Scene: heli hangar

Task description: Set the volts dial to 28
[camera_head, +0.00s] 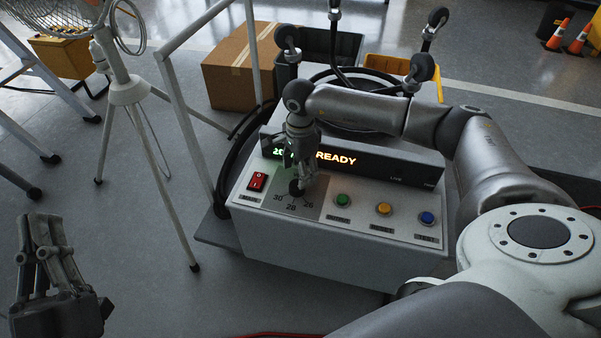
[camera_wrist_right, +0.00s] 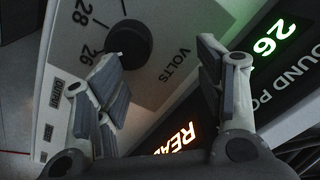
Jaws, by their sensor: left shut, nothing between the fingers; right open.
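The volts dial (camera_head: 296,188) is a dark round knob on a grey plate marked 30, 28 and 26, on the sloping face of the power unit (camera_head: 300,243). In the right wrist view the dial (camera_wrist_right: 128,43) shows beside the numbers and the word VOLTS. Its pointer cannot be made out. The green display (camera_wrist_right: 264,50) reads 26. My left gripper (camera_head: 42,245) is shut and empty at lower left, far from the unit.
A red switch (camera_head: 257,181) is left of the dial; green (camera_head: 343,200), yellow (camera_head: 384,208) and blue (camera_head: 427,218) buttons are to its right. An orange READY text (camera_head: 337,159) is lit. A tripod stand (camera_head: 150,140) and white rail (camera_head: 185,125) stand left of the unit.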

